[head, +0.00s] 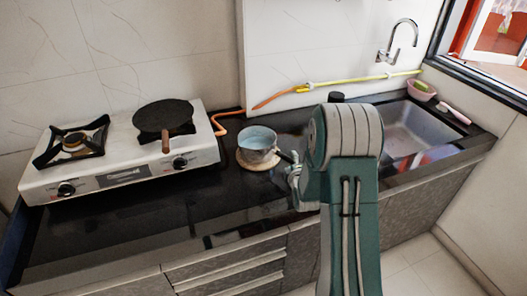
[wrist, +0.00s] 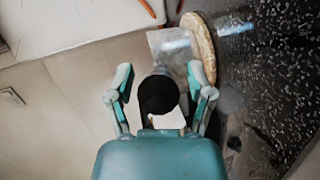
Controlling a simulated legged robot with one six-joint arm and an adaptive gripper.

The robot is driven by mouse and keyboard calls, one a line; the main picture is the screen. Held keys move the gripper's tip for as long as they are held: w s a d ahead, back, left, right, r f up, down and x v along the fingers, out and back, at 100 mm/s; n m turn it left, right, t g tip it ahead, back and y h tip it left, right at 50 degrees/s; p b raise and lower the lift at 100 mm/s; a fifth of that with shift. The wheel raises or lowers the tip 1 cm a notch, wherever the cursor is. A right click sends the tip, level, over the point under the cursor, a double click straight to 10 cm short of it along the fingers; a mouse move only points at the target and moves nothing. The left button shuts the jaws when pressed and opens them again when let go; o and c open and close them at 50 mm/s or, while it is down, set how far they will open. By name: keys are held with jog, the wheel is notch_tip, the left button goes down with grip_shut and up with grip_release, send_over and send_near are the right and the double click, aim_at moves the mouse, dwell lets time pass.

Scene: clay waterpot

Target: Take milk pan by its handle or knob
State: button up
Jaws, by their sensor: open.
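The milk pan (head: 257,139) is a small grey metal pan with a pale blue inside, standing on a round wooden board (head: 246,164). Its dark handle (head: 286,156) points right, toward my gripper (head: 294,174). In the wrist view the grey pan body (wrist: 171,44) is beyond my open gripper (wrist: 160,74). The rounded black handle end (wrist: 158,95) appears between the two spread fingers, with gaps on both sides. My arm hides part of the counter and sink edge.
A white two-burner stove (head: 118,170) stands left, with a black flat pan (head: 163,116) on its right burner. A sink (head: 412,130) with a tap (head: 401,38) is at right. An orange hose runs behind the milk pan. The dark counter (head: 130,220) in front is clear.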

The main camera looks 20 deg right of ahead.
jog(key=shift+a, duration=0.15)
jog(key=c, duration=0.9)
jog(key=shift+d, duration=0.2)
grip_shut()
jog(key=shift+r, duration=0.15)
